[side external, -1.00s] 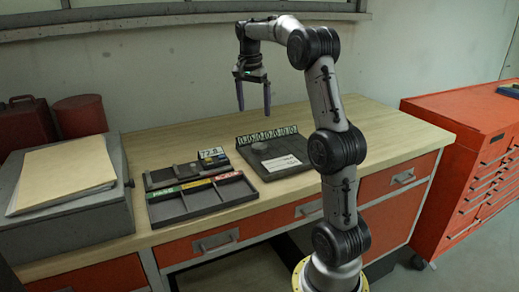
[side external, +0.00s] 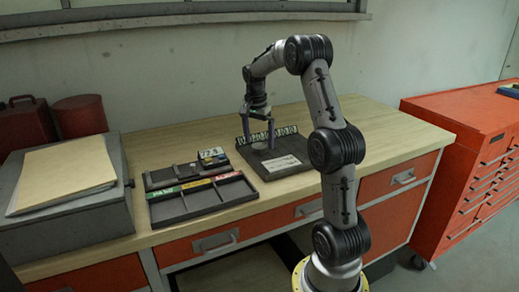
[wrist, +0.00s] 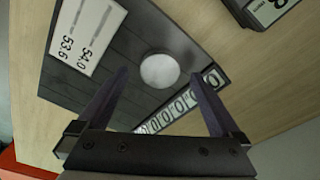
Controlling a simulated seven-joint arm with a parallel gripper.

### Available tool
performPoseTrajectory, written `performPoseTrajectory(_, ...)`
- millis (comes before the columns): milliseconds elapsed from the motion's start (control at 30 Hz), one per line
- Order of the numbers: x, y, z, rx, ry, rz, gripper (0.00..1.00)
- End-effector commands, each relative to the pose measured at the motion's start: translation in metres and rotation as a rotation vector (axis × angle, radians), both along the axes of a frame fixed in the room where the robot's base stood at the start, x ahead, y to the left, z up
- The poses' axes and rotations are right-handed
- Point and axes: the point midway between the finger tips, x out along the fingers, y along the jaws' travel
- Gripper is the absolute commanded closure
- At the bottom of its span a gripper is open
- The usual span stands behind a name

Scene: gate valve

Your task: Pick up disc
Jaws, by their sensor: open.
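A round light-grey disc (wrist: 160,70) lies on a dark board (wrist: 60,88) in the wrist view. In the side view the dark board (side external: 296,167) sits on the bench, and the disc is largely hidden behind my gripper. My gripper (side external: 258,145) points down over the board. In the wrist view my gripper (wrist: 158,85) is open, its two dark fingers apart, with the disc between and just beyond the tips. I cannot tell the exact height of the fingertips above the board.
A row of white numbered tags (side external: 268,136) stands along the board's back edge. A white label (side external: 282,163) lies on the board. A compartment tray (side external: 203,197) and a small display (side external: 212,155) are to the left. The bench right of the board is clear.

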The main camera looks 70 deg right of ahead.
Motion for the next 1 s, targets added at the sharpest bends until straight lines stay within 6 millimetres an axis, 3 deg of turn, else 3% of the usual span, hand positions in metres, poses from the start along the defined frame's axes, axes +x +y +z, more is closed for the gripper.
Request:
performPoseTrajectory(133, -0.001, -0.002, -0.014, 0.000, 0.000, 0.000, 0.00)
performPoseTrajectory(400, -0.001, -0.002, -0.017, -0.001, 0.000, 0.000, 0.00)
performPoseTrajectory(900, 0.000, -0.002, -0.016, -0.001, -0.001, 0.000, 0.90)
performPoseTrajectory(967, 0.000, -0.002, -0.016, -0.001, -0.001, 0.000, 1.00)
performPoseTrajectory(1000, 0.000, -0.002, -0.016, -0.001, -0.001, 0.000, 1.00)
